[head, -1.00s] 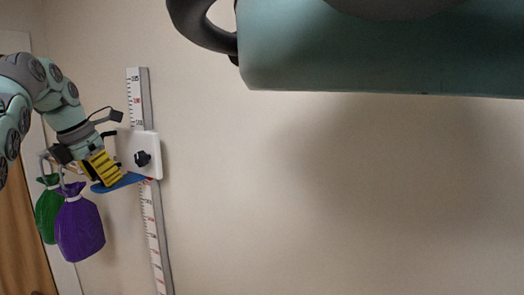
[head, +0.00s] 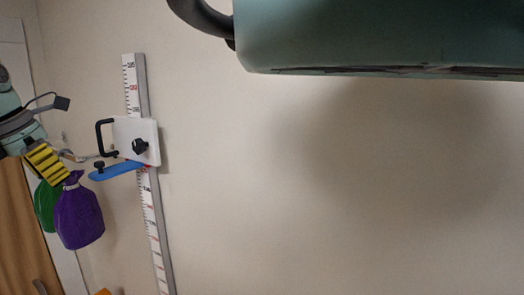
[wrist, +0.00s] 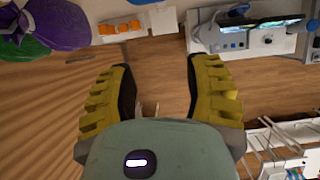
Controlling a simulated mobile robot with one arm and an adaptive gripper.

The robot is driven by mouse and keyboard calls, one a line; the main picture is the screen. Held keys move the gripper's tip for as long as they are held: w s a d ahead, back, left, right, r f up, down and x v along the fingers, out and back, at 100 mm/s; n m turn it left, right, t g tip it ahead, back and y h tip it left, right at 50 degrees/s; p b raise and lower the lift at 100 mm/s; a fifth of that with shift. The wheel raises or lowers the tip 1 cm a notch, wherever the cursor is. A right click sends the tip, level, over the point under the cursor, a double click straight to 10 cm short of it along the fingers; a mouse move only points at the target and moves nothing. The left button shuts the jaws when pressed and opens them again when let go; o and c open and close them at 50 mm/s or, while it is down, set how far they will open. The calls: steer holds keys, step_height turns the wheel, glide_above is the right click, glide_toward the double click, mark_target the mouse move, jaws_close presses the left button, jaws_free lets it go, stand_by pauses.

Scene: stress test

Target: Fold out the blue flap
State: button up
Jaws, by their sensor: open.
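The blue flap (head: 118,170) sticks out to the left from the lower edge of a white block (head: 137,138) on a tall measuring scale (head: 134,84). A black knob stands on the flap's left end. The block has a black knob and a black handle (head: 103,137) on its left side. My gripper (head: 57,174), with yellow ribbed fingers, is left of the flap and apart from it. In the wrist view my gripper (wrist: 158,70) is open, with nothing between its fingers. I cannot clearly make out the flap there.
A purple bag (head: 78,218) and a green bag (head: 46,205) hang just below my gripper; both show at the wrist view's upper left. A wooden door (head: 18,230) is at the far left. The wall right of the scale is clear.

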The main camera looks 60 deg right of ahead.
steer(key=shift+s+a, duration=0.1)
steer(key=shift+a, duration=1.25)
